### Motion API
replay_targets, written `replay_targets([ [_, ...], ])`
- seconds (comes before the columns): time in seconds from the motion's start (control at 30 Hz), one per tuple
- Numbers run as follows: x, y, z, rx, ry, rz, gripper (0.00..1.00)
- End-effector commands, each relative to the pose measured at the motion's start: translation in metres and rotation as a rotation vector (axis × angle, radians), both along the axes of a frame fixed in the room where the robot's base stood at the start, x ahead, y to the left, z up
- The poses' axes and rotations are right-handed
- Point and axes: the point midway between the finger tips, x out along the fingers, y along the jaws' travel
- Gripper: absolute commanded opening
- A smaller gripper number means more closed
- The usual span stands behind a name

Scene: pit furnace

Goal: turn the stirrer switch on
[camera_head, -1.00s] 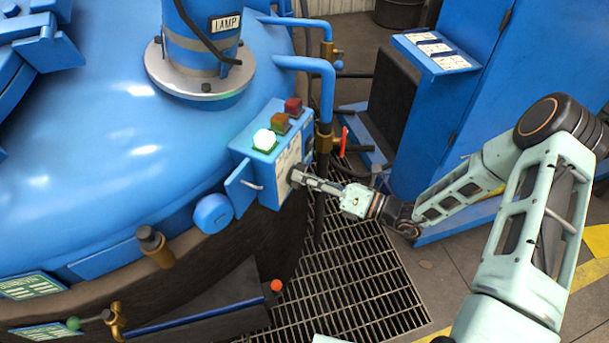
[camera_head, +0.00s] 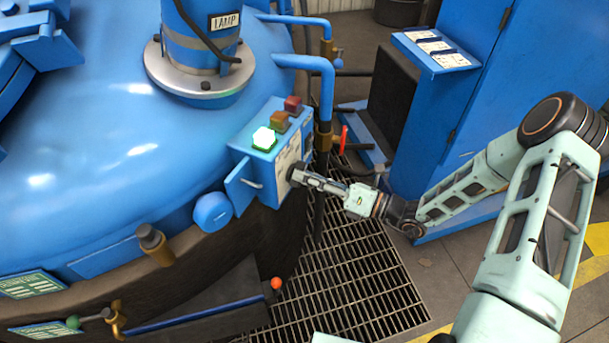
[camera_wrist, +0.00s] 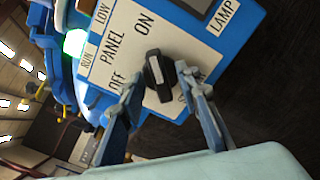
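The control box (camera_head: 267,174) is blue and fixed to the side of the big blue furnace vessel. Its white face is close in front of the wrist camera, with PANEL, ON, OFF, RUN and LOW lettering on the plate (camera_wrist: 119,47). A black rotary switch knob (camera_wrist: 158,76) with a white mark sits on the plate; the lettering below it is mostly hidden. My gripper (camera_wrist: 159,77) is open around the knob, one finger on each side. I cannot tell whether the fingers touch it. In the head view my gripper (camera_head: 297,174) is at the box face.
A green light (camera_head: 264,139) glows on top of the box, beside an orange and a red one that look unlit. A small blue door (camera_head: 243,186) stands out at the box's left. Pipes with a red-handled valve (camera_head: 343,140) rise behind my gripper. Floor grating (camera_head: 350,285) lies below.

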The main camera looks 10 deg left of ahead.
Motion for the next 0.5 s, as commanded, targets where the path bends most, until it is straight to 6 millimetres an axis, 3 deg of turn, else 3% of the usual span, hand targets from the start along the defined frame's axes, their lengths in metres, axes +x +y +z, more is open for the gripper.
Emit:
replay_targets([
  [0.3, -0.013, -0.065, 0.000, -0.001, 0.001, -0.006, 0.30],
  [0.5, -0.021, -0.096, 0.000, -0.001, 0.001, -0.004, 0.30],
])
